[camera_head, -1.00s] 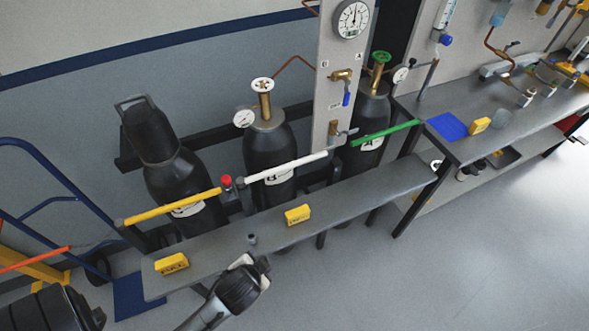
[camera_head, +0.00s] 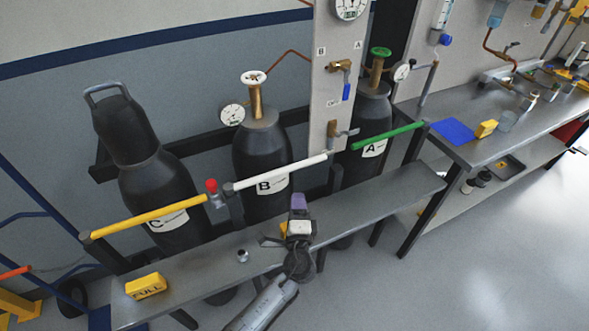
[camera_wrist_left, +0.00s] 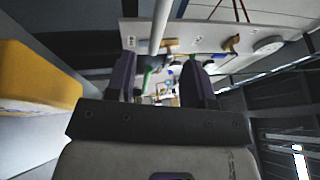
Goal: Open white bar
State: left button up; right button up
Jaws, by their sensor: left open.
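The white bar (camera_head: 280,172) runs slantwise in front of the dark cylinder labelled B (camera_head: 262,145), its left end by a red-capped post. My left gripper (camera_head: 298,202) is open, just below and in front of the bar's right half, over the grey bench. In the left wrist view the white bar (camera_wrist_left: 160,28) stands upright in the picture, between and beyond the two dark purple fingers of my left gripper (camera_wrist_left: 160,82). It looks apart from both fingers. My right gripper is not in view.
A yellow bar (camera_head: 150,215) lies left and a green bar (camera_head: 388,135) right, before cylinders C and A. The grey bench (camera_head: 205,267) carries a yellow FULL block (camera_head: 146,286) and a small metal part (camera_head: 242,256). A yellow block (camera_wrist_left: 40,75) is close in the wrist view.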

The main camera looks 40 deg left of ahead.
aim_at(295, 167)
pick_arm(q)
jog(key=x, duration=1.2)
jog(key=shift+w+a+r, duration=0.1)
jog(key=shift+w+a, duration=0.1)
jog(key=shift+a, duration=0.1)
grip_shut()
